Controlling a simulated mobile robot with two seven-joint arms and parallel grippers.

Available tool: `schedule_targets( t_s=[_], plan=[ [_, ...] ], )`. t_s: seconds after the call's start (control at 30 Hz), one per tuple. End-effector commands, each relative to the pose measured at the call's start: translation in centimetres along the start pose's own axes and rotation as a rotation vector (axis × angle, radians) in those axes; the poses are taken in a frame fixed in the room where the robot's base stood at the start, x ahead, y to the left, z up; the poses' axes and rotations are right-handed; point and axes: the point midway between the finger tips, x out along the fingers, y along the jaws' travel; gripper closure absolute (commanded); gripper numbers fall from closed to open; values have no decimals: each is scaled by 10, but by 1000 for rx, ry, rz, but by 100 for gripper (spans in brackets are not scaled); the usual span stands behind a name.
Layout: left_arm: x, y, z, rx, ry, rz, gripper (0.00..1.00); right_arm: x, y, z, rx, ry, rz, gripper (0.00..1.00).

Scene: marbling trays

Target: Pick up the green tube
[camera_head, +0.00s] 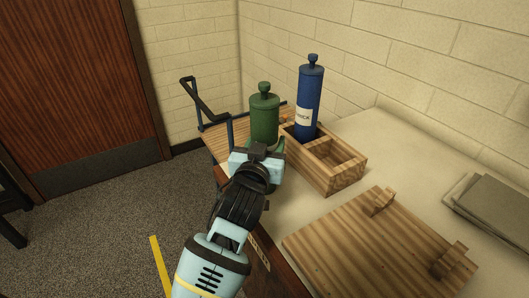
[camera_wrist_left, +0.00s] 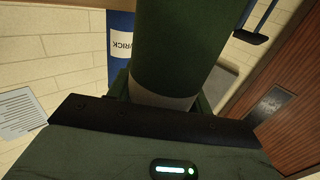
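The green tube (camera_head: 264,118) is a dark green cylinder with a knobbed cap, upright at the left end of the wooden crate in the head view. My left gripper (camera_head: 265,148) is at its lower part, which the gripper hides. In the left wrist view the green tube (camera_wrist_left: 185,45) fills the middle, and its pale band lies closely between the two green fingers. The gripper appears shut on it. Whether the tube's bottom touches anything is hidden. My right gripper is not in view.
A blue tube (camera_head: 309,100) with a white label stands in the wooden crate (camera_head: 338,177), just right of the green tube. A wooden board (camera_head: 350,250) with two blocks lies in front on the pale table. Grey slabs (camera_head: 495,208) lie at the right. A blue-framed cart (camera_head: 217,144) stands behind left.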

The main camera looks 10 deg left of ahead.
Motion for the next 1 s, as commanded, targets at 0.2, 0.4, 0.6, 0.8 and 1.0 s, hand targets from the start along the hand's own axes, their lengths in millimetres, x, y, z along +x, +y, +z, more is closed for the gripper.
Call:
schedule_targets(
  t_s=[0.2, 0.4, 0.6, 0.8, 1.0],
  plan=[
    [0, 0, -1, -1, 2, 0, 75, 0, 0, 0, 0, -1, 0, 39],
    [0, 0, -2, -1, 2, 0, 75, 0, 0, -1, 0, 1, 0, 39],
    [0, 0, -12, -1, 4, 0, 75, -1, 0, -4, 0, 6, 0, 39],
    [0, 0, -32, -2, 5, 0, 75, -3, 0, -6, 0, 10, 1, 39],
    [-10, -8, -37, 0, 2, -1, 75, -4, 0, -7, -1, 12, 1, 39]
  ],
)
